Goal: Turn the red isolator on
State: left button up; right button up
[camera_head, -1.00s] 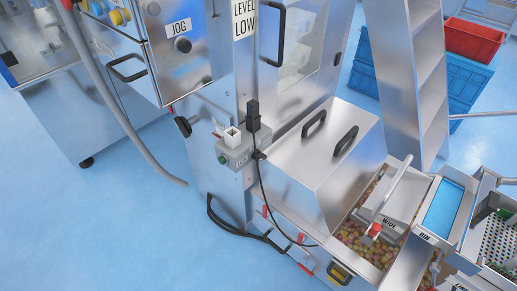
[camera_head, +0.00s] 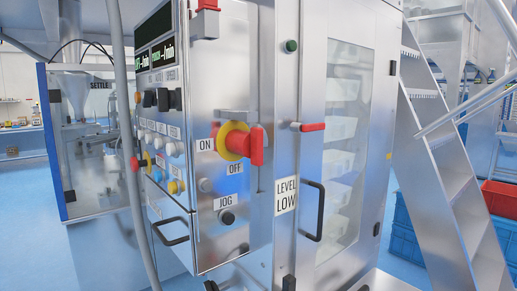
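The red isolator (camera_head: 240,143) is a red rotary handle on a yellow collar, on the front of the steel control cabinet (camera_head: 215,100). An ON label (camera_head: 205,145) is at its left and an OFF label (camera_head: 234,169) is below it. The handle's grip stands out at the right; which label it points to is hard to tell from this angle. Neither of my grippers is in view.
A JOG knob (camera_head: 227,217) sits below the isolator, and a black door handle (camera_head: 171,232) at lower left. A red-handled latch (camera_head: 307,127) is on the glazed door frame at right. A steel ladder (camera_head: 450,160) and blue crates (camera_head: 410,235) stand further right.

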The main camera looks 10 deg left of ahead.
aim_at(250, 144)
jog(key=l+u, duration=0.35)
jog(key=l, duration=1)
